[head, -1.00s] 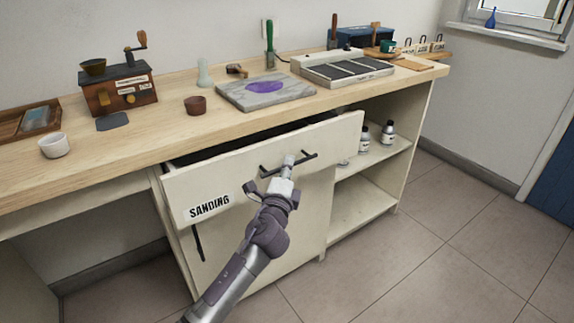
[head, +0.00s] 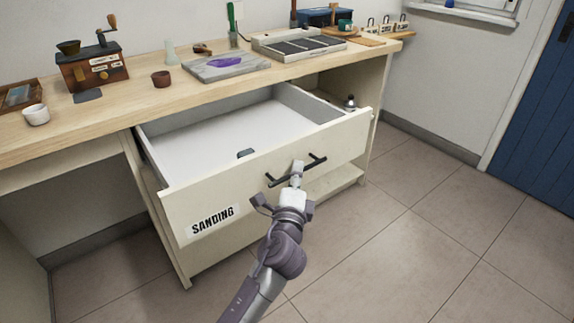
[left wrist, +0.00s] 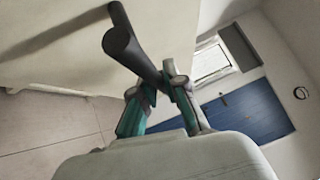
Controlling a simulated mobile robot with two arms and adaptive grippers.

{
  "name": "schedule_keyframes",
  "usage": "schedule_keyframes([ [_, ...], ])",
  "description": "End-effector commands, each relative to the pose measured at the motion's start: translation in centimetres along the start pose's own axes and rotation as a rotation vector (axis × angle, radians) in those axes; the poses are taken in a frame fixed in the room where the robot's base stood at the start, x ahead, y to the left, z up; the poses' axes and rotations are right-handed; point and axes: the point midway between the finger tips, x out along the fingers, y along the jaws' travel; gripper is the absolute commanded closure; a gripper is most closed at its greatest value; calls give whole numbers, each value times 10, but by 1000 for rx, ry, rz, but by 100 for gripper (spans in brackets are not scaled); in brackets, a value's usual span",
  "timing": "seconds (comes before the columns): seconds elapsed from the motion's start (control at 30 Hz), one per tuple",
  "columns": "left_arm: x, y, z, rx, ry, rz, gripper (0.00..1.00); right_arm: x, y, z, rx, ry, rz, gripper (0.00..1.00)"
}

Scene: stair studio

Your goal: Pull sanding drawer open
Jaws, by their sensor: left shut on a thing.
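The drawer (head: 215,215) labelled SANDING is pulled well out from under the bench. Its pale inside shows, with one small dark grey-green item (head: 245,153) near the front wall. The black bar handle (head: 314,162) runs across the drawer front. My left gripper (head: 297,172) is shut on this handle. In the left wrist view the dark handle bar (left wrist: 124,45) runs between the gripper's fingers (left wrist: 160,92), and the pale drawer front (left wrist: 60,45) is behind it. My right gripper is not in view.
The wooden bench top (head: 130,120) holds a grinder box (head: 92,70), a brown cup (head: 161,79), a white cup (head: 36,114), a stone slab (head: 225,66) and a tray of dark plates (head: 300,43). The tiled floor (head: 400,240) to the right is clear. A blue door (head: 535,110) stands far right.

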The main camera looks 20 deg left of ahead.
Motion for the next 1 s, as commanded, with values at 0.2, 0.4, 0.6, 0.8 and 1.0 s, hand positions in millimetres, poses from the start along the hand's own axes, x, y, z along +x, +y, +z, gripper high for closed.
schedule_keyframes([
  [0.2, -12, -2, -11, 0, -1, 3, 100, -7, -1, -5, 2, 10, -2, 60],
  [0.4, -14, -3, -14, 2, -2, 2, 100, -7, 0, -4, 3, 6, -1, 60],
  [0.6, -14, -3, -13, 2, -2, 2, 100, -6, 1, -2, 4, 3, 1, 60],
  [0.8, -14, -3, -13, 1, -2, 2, 66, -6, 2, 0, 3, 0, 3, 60],
  [1.0, -14, -4, -14, 1, -1, 1, 63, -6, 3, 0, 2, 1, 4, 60],
])
